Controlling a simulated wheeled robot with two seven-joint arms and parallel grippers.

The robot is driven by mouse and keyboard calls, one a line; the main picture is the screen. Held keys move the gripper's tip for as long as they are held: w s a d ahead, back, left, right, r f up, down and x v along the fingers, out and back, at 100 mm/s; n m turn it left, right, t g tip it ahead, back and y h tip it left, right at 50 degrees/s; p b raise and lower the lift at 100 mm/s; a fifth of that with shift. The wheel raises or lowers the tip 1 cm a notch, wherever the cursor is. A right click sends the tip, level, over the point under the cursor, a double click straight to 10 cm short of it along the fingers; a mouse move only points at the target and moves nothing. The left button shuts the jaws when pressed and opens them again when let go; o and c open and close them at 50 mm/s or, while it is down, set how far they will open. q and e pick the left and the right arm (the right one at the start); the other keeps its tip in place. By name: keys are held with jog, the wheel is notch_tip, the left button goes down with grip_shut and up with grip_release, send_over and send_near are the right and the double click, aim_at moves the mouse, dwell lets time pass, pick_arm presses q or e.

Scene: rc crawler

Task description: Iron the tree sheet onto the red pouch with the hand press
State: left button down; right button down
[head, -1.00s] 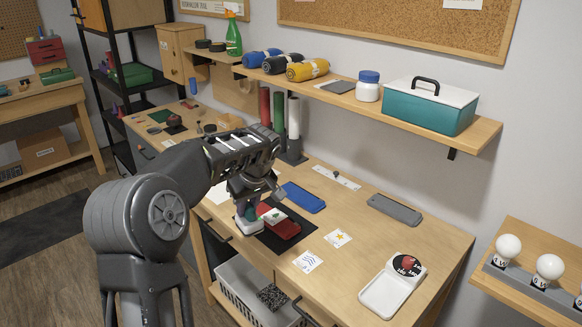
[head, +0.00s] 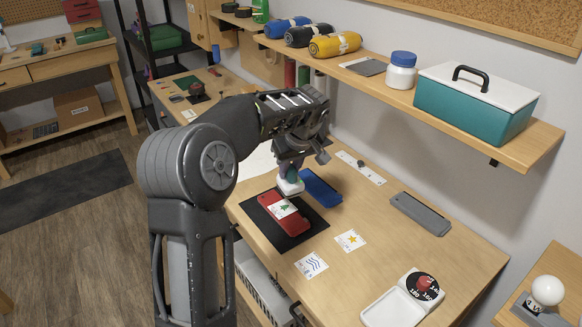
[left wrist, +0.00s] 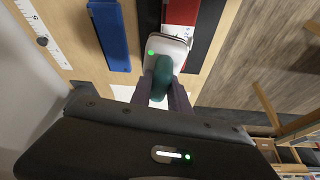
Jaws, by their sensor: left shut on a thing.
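The red pouch (head: 268,204) lies flat on a black mat (head: 316,221) on the bench. The white tree sheet (head: 283,208) with a green tree lies on top of the pouch. My left gripper (head: 292,168) is shut on the teal handle of the hand press (head: 290,187), which has a white base. The press is at the pouch's far end, beside the sheet; I cannot tell whether it touches anything below. In the left wrist view, my left gripper (left wrist: 162,88) grips the handle, and the press (left wrist: 172,47) shows a green light. My right gripper is not in view.
A blue pouch (head: 320,187) lies close behind the press. A star sheet (head: 350,240) and a wave sheet (head: 311,265) lie in front. A grey pouch (head: 420,213) and a white stand with a dial (head: 396,304) are at right. A shelf (head: 450,112) overhangs the back.

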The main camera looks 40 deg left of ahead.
pick_arm(q)
jog(key=shift+f+b, duration=1.75)
jog(key=shift+f, duration=1.15)
jog(key=shift+f+b, duration=0.55)
jog(key=shift+f, duration=0.05)
jog(key=shift+s+d+f, duration=0.1)
jog(key=shift+f, duration=0.15)
dwell(4.2)
